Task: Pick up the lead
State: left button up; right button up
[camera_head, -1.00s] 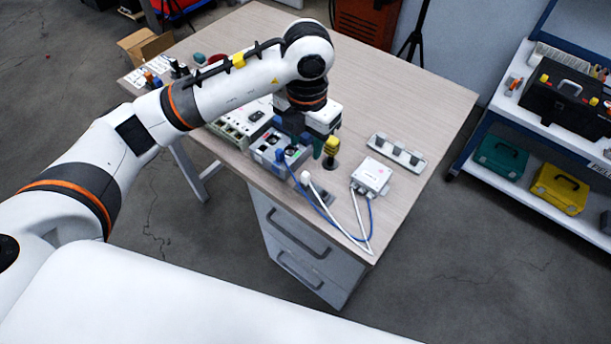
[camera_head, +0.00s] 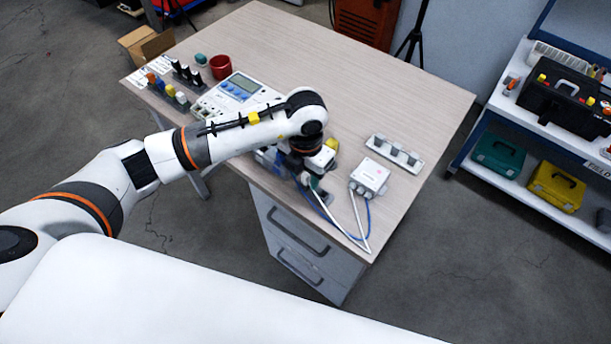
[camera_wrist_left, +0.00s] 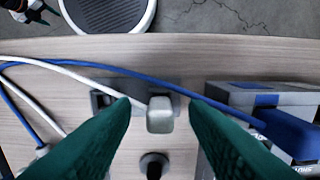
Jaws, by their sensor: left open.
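My left gripper (camera_head: 314,183) is low over the near edge of the table, pointing down. In the left wrist view its two dark green fingers (camera_wrist_left: 158,104) are apart, with a white plug (camera_wrist_left: 160,117) between them and a gap on each side. The plug is at the end of a white lead (camera_wrist_left: 75,66) and sits at a small grey holder (camera_wrist_left: 108,99). In the head view the white lead (camera_head: 357,219) loops to a white box (camera_head: 370,176). A blue lead (camera_head: 368,216) runs beside it. The arm hides the plug in the head view.
A grey module with a blue plug (camera_wrist_left: 290,132) is close beside the right finger. A black knob (camera_wrist_left: 153,166) is just below the white plug. A metre (camera_head: 240,88), red mug (camera_head: 220,67) and grey rail (camera_head: 395,153) stand on the table (camera_head: 330,70), whose back right is clear.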

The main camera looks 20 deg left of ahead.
pick_arm(q)
jog(key=shift+c, duration=0.5)
grip_shut()
jog(key=shift+r, duration=0.1)
